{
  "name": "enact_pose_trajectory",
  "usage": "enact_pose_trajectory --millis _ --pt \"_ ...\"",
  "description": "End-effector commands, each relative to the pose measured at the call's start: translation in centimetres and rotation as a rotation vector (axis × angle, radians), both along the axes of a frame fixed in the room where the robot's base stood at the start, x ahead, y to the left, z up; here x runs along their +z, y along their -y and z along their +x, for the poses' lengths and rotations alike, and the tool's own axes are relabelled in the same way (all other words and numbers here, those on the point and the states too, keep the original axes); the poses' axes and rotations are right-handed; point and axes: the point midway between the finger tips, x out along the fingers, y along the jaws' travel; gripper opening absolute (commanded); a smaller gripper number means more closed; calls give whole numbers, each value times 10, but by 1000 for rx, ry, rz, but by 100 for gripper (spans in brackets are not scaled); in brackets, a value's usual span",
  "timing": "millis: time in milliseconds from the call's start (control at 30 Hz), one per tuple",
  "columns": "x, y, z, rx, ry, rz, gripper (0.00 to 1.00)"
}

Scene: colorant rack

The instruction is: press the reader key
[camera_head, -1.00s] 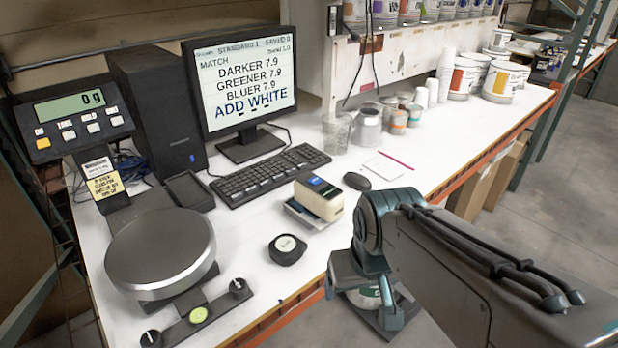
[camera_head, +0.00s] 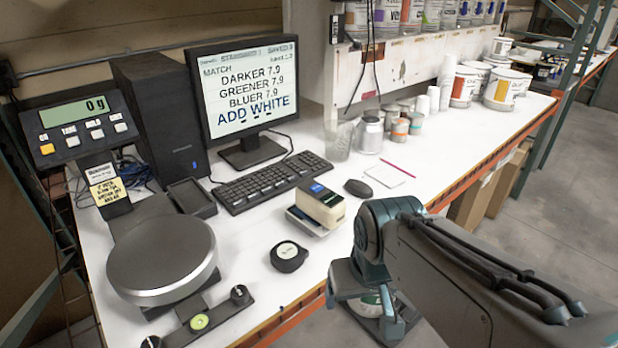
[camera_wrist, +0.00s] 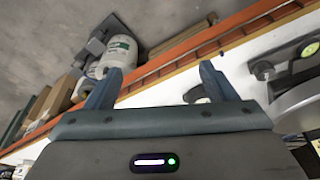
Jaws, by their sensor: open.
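The reader (camera_head: 321,203) is a small beige block with a dark top and a lit blue screen. It sits in a pale cradle on the white bench, in front of the keyboard. Its key is too small to make out. My gripper (camera_head: 362,305) is off the bench's front edge, to the right of and nearer than the reader, apart from it. In the wrist view my gripper (camera_wrist: 158,82) is open, with nothing between its fingers. The reader is not identifiable in that view.
The bench holds a round scale (camera_head: 161,250), a black puck (camera_head: 289,256), a keyboard (camera_head: 270,183), a mouse (camera_head: 358,188) and a monitor (camera_head: 245,90). Cups and cans stand farther back. A labelled tub (camera_wrist: 120,52) and boxes are below the bench edge.

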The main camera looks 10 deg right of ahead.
Motion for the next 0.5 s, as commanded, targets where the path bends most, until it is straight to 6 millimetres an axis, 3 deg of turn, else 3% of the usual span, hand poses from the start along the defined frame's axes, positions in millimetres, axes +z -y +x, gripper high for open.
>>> enact_pose_trajectory --millis 133,400,500 --pt "0 0 0 0 0 0 75" --pt "0 0 0 0 0 0 0" --pt "0 0 0 0 0 0 0"
